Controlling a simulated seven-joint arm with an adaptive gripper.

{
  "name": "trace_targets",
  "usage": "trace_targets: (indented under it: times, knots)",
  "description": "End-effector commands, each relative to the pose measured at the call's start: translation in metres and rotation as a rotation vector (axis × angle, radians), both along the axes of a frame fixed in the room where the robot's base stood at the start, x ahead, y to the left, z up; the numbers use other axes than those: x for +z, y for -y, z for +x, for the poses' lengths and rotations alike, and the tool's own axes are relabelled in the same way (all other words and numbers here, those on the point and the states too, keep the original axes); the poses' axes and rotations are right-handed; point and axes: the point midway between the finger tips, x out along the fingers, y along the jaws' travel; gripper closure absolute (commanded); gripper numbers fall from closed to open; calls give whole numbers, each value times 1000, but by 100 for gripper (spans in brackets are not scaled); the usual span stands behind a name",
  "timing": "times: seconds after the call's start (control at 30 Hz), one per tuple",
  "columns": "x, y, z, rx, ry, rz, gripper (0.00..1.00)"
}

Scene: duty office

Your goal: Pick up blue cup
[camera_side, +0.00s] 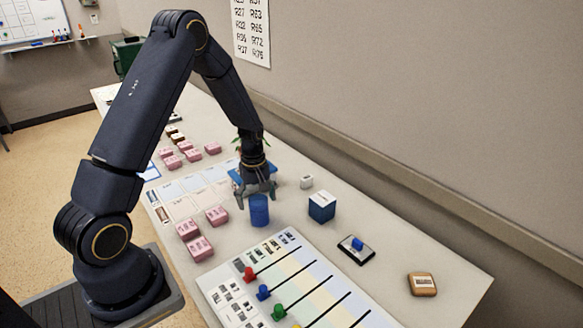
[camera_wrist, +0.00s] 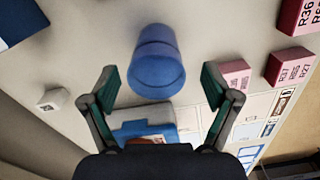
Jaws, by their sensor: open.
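The blue cup (camera_side: 259,210) stands upright on the table, just in front of my gripper (camera_side: 258,190) in the side view. In the wrist view the blue cup (camera_wrist: 156,62) lies ahead of my gripper (camera_wrist: 160,80), roughly centred between the two fingers. The fingers are spread wide with green inner pads, and nothing is held. The cup's near end reaches about level with the fingertips in that view. I cannot tell whether a finger touches it.
A blue box (camera_side: 322,206) and a small white block (camera_side: 307,182) stand right of the cup. Pink blocks (camera_side: 216,215) are to the left. A board with coloured pegs (camera_side: 290,285) lies in front. A blue-and-white item (camera_wrist: 145,122) lies under my gripper.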

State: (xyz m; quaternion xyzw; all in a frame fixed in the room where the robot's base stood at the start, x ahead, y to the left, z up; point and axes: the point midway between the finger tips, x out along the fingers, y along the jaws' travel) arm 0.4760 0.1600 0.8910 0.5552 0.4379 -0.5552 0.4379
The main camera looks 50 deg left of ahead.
Motion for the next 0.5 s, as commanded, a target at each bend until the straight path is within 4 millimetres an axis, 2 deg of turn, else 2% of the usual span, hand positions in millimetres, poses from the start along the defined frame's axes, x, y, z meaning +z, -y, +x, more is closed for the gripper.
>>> trace_targets:
  times: [0.1, 0.2, 0.5]
  knots:
    - [-21, 0, 3, 2, -4, -2, 13]
    - [-32, 0, 3, 1, -2, -1, 13]
    - [-36, 0, 4, 1, 0, 0, 14]
